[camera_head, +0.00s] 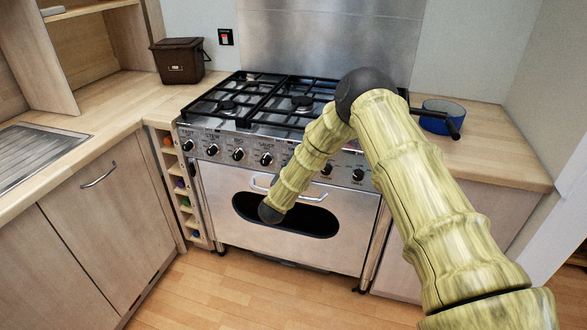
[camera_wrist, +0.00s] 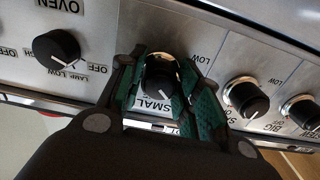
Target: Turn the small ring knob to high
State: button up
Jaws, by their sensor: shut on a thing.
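The small ring knob (camera_wrist: 158,78) is a round black knob with a pale pointer mark. It sits on the metal cooker panel above a label reading "SMAL", whose end is hidden by a finger. My gripper (camera_wrist: 162,70) has a green-padded finger on each side of this knob and is shut on it. The pointer mark is towards the lower right in the wrist view. In the head view my arm covers part of the cooker front (camera_head: 225,200), and the gripper and the held knob cannot be made out there.
The oven knob (camera_wrist: 57,47) is left of my gripper in the wrist view. A blue pan (camera_head: 440,116) stands on the right counter, and a brown bin (camera_head: 180,62) on the left.

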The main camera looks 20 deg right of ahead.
jog(key=shift+s+f+n, duration=0.1)
jog(key=shift+f+n, duration=0.05)
jog(key=shift+n, duration=0.85)
jog(key=o, duration=1)
jog(key=shift+d, duration=0.1)
jog(key=v, duration=1.2)
